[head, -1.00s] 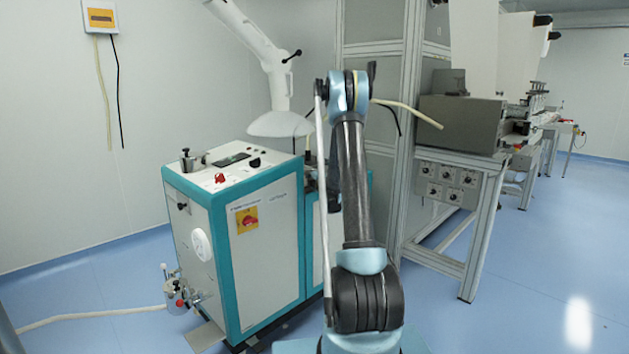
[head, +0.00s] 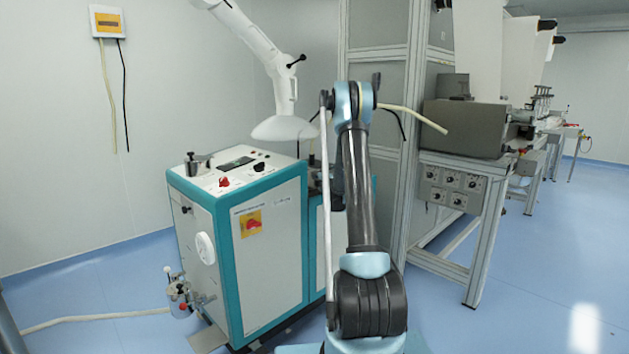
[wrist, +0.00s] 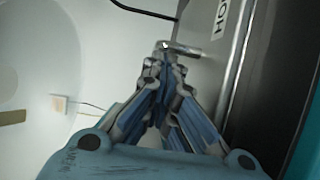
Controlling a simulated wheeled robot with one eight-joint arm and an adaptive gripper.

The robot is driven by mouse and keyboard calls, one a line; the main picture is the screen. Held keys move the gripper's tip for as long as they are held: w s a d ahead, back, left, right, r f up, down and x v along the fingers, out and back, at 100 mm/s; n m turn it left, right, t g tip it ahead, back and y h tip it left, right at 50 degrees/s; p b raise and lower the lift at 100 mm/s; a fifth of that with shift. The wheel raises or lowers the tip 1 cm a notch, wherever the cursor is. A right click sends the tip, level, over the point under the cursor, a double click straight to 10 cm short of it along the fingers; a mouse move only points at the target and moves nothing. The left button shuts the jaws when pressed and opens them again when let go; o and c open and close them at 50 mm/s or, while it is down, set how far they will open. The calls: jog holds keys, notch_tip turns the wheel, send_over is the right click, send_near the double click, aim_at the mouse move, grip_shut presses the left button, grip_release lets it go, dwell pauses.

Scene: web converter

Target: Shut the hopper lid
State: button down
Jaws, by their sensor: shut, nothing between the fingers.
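My gripper (wrist: 164,48) is shut and empty in the wrist view. Its fingertips are close to a short silver bar (wrist: 184,49) on a grey panel; I cannot tell whether they touch. The panel (wrist: 204,60) carries black letters reading "HO", cut off by the frame. A metal edge (wrist: 237,75) and a dark surface (wrist: 275,85) lie right of it. I cannot tell for sure which part is the hopper lid or how far open it is. In the head view my arm covers the gripper and the area behind it.
A teal and white cabinet (head: 265,265) with knobs on top stands left of my arm. A white extraction hood (head: 284,128) hangs above its rear. A framed grey enclosure (head: 375,65) and a bench with a control box (head: 462,127) stand right. Blue floor (head: 540,255) is clear at right.

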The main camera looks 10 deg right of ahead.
jog(key=w+d, duration=0.3)
jog(key=d, duration=0.2)
jog(key=w+d, duration=0.4)
jog(key=d, duration=0.1)
jog(key=w+d, duration=0.3)
jog(key=d, duration=0.1)
jog(key=shift+w+d, duration=0.3)
jog(key=shift+d, duration=0.25)
jog(key=shift+d, duration=0.1)
